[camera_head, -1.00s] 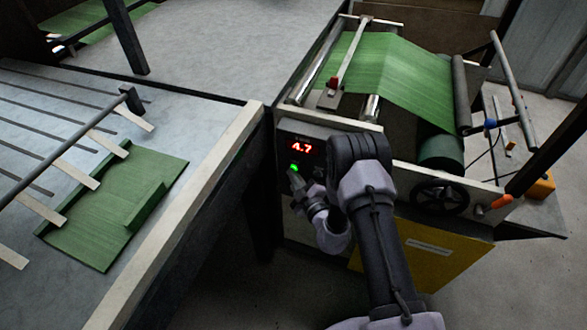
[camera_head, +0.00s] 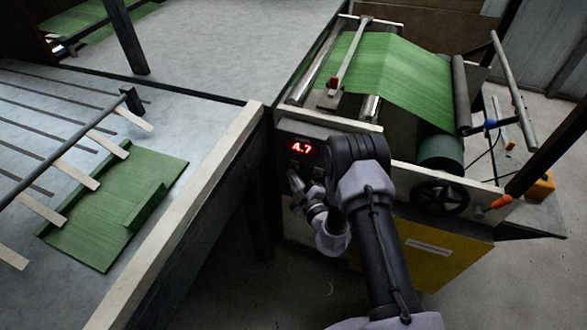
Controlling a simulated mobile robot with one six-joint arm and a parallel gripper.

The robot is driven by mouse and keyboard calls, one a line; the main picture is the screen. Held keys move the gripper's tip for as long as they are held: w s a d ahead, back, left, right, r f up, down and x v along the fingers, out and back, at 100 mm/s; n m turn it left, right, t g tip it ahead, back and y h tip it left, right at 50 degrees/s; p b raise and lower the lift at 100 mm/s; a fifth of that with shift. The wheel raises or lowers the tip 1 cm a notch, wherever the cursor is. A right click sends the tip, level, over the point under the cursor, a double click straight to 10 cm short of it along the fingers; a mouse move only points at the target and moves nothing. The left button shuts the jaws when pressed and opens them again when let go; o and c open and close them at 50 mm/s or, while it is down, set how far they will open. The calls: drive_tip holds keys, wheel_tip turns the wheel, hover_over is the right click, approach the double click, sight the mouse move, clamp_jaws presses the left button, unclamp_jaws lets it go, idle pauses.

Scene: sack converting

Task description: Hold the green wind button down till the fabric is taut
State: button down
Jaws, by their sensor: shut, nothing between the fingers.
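The control panel (camera_head: 323,134) on the front of the winding machine has a red lit display (camera_head: 308,148) that reads 4.7. Below it, no green glow shows now at the wind button (camera_head: 294,164). My gripper (camera_head: 293,176) is shut and empty, its tip at the panel just below the button's place. I cannot tell whether it touches the panel. The green fabric (camera_head: 395,72) runs over the machine's rollers and slopes down at the right to the green roll (camera_head: 441,151). It looks smooth, with no clear sag.
A worktable (camera_head: 60,120) at left carries a folded green sheet (camera_head: 110,215) under a bar with pale fingers. My arm hides part of the panel's right side. A black handwheel (camera_head: 440,195) and orange handle (camera_head: 501,201) are on the machine's front. The floor between table and machine is clear.

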drive_tip(key=shift+s+a, duration=0.2)
drive_tip(key=shift+s, duration=0.35)
drive_tip(key=s, duration=0.1)
drive_tip(key=s+a, duration=0.1)
drive_tip(key=s, duration=0.1)
drive_tip(key=s+p, duration=0.1)
drive_tip(key=shift+s+a, duration=0.35)
idle(0.7)
